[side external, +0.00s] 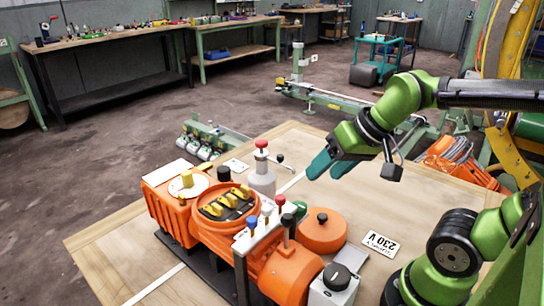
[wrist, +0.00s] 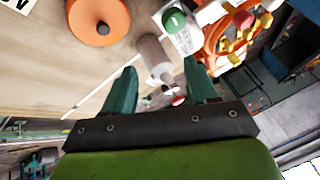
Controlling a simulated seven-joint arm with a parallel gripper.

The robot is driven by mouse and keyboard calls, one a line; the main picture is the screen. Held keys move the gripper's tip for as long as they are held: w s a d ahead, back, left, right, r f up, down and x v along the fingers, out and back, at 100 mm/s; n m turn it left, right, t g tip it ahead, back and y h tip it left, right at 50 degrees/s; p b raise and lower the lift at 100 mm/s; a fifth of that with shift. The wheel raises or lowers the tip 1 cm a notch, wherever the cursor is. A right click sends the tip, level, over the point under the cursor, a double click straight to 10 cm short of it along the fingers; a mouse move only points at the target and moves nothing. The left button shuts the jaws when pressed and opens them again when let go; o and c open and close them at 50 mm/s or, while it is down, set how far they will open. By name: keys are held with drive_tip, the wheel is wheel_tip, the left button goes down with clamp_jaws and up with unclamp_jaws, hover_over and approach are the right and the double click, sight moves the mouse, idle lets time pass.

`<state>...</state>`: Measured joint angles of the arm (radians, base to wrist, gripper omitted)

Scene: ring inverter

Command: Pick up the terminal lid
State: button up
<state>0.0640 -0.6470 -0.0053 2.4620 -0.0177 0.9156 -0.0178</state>
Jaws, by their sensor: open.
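The terminal lid appears to be the round orange cover with a black knob (side external: 323,235), lying on the wooden table to the right of the orange motor (side external: 205,240). It also shows at the top left of the wrist view (wrist: 85,22), cut off by the frame edge. My gripper (side external: 323,174) has teal fingers, is open and empty, and hangs above the table, behind and higher than the lid. In the wrist view the gap between my fingertips (wrist: 160,68) is well to the right of and below the lid. The motor's round terminal opening (side external: 228,203) is uncovered, with yellow parts inside.
Coloured-knob levers (side external: 258,225) rise beside the motor. A "230 V" plate (side external: 380,244) lies right of the lid, and a grey box with a black knob (side external: 335,285) stands in front.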

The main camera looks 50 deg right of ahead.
drive_tip(key=w+d+f+n+g, duration=0.2)
drive_tip(key=d+n+g, duration=0.1)
drive_tip(key=d, duration=0.2)
drive_tip(key=n+g, duration=0.2)
drive_tip(key=n, duration=0.6)
hover_over(323, 216)
drive_tip(key=shift+h, duration=0.3)
drive_tip(key=f, duration=1.1)
drive_tip(key=shift+s+d, duration=0.1)
drive_tip(key=shift+d, duration=0.15)
drive_tip(key=shift+a+f, duration=0.15)
drive_tip(key=shift+f, duration=2.5)
drive_tip(key=shift+c, duration=0.3)
clamp_jaws()
drive_tip(key=shift+r, duration=0.1)
